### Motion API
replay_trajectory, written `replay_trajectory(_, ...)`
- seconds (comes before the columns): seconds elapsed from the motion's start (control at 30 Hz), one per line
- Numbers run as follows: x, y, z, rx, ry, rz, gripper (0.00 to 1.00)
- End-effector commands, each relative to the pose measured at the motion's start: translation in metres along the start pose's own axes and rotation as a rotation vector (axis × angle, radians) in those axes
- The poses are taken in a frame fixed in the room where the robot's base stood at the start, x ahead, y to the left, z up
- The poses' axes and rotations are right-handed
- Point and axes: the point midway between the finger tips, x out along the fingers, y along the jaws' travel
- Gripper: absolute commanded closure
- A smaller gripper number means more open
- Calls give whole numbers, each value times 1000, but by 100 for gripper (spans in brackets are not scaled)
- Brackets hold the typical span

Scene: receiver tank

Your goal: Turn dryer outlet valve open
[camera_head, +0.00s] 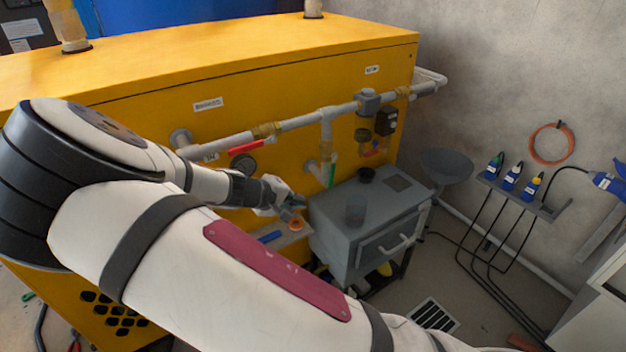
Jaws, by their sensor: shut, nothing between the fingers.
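A grey pipe (300,121) with brass-coloured fittings runs along the front of the yellow machine (130,95). A red lever handle (245,147) lies nearly in line with the pipe at its left part. A green handle (332,174) hangs upright on the vertical branch below the tee. A small red part (372,153) shows low at the right fittings. I cannot tell which of these is the dryer outlet valve; the labels are too small to read. My gripper (292,208) is shut and empty, below and left of the green handle. My arm hides much of the lower machine.
A grey cabinet (375,225) with a cup on top stands just right of my gripper. A small shelf (270,240) with an orange ring and a blue item lies below it. Hoses and blue-bodied fittings (512,178) line the right wall. Some floor shows at the lower right.

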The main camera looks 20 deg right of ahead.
Motion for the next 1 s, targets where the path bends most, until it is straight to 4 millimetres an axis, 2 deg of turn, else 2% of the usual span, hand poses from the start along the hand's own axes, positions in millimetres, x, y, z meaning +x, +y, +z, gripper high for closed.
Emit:
replay_trajectory(0.1, 13, 1, 16, 47, -48, -106, 100)
replay_trajectory(0.27, 12, 9, 22, 112, -53, -227, 100)
replay_trajectory(0.6, -28, 68, -1, 256, 84, -362, 100)
replay_trajectory(0.73, -38, 83, -7, 279, 122, -369, 100)
replay_trajectory(0.87, -37, 84, -9, 283, 132, -370, 100)
replay_trajectory(1.0, -21, 77, -11, 282, 129, -371, 100)
